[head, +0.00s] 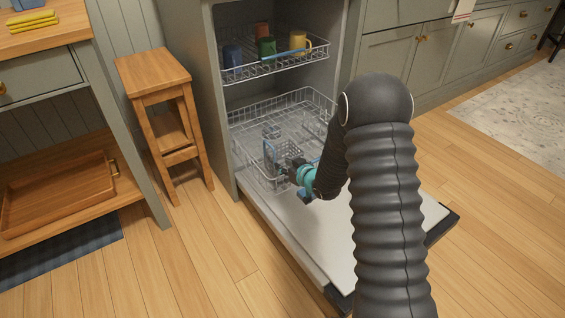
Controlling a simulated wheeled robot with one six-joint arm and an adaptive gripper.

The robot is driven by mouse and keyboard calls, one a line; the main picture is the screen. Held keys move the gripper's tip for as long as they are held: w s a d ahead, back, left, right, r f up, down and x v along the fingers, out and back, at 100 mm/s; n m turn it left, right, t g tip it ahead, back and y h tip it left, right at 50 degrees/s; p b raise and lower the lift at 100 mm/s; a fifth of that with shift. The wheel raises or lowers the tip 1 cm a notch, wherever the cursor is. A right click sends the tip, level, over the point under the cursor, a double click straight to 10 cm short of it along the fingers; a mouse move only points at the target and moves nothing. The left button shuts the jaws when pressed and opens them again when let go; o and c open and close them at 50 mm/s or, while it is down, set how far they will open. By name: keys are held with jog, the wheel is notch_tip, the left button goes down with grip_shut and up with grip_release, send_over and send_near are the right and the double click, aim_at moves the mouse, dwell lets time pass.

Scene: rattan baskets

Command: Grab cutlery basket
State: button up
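The cutlery basket (287,150) looks like a small grey wire basket with a blue upright part (269,156) at its left. It sits at the front of the lower rack (245,120) of the open dishwasher. My gripper (291,164) is dark, behind a teal wrist, and reaches in over the front of the lower rack. It is right at the basket in the picture and covers part of it. I cannot tell whether they touch. The fingers are too small and dark to show whether they are open or shut.
The dishwasher door (310,240) is lowered under my arm. The upper rack (285,62) holds several mugs (298,41). A wooden stool (160,90) stands left of the dishwasher. A wooden tray (60,190) lies on a low shelf. Floor in front is clear.

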jog(key=x, duration=0.9)
jog(key=shift+w+f, duration=0.1)
jog(key=shift+w, duration=0.25)
grip_shut()
